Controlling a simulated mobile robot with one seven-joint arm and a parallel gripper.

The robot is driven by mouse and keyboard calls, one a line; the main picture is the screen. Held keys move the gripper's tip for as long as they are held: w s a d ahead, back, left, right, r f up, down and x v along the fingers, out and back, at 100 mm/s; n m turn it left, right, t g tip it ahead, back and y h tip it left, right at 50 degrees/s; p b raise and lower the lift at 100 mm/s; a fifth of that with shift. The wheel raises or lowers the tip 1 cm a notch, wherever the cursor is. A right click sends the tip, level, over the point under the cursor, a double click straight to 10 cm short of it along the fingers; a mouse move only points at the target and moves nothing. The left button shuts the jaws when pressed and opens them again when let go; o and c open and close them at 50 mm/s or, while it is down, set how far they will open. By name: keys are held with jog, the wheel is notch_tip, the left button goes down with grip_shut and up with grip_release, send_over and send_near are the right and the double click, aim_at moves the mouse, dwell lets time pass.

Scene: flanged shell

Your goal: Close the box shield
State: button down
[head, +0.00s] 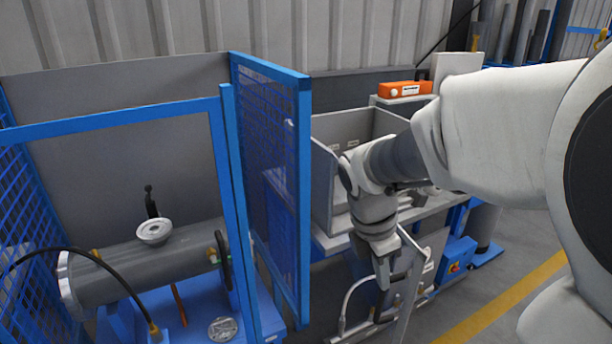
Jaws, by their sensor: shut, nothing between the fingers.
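A grey open-topped box (350,135) stands on a bench right of the blue cage. It is probably the box of the task, and my arm partly hides its front. A light grey panel (425,285) stands below and in front of the box, at an angle; I cannot tell for certain whether it is the shield. A pale bent bar like a handle (346,300) shows beside it. My gripper (385,285) points down in front of the panel, close to the bar. It is shut and empty. Whether it touches either one is unclear.
A blue mesh panel (270,170) stands left of the box. Behind the blue frame (110,115) lies a grey flanged cylinder (150,255) with a black hose. An orange case (405,89) sits behind the box. Floor at the right, with a yellow line (505,300), is clear.

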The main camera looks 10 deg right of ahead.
aim_at(405, 301)
jog(key=shift+w+d+f, duration=0.2)
jog(key=shift+d+f, duration=0.85)
jog(key=shift+f, duration=0.55)
jog(key=shift+w+d+f, duration=0.15)
jog(key=shift+d+f, duration=0.95)
jog(key=shift+f, duration=0.5)
jog(key=shift+w+d+f, duration=0.2)
jog(key=shift+d+f, duration=0.85)
jog(key=shift+f, duration=0.55)
jog(key=shift+d, duration=0.1)
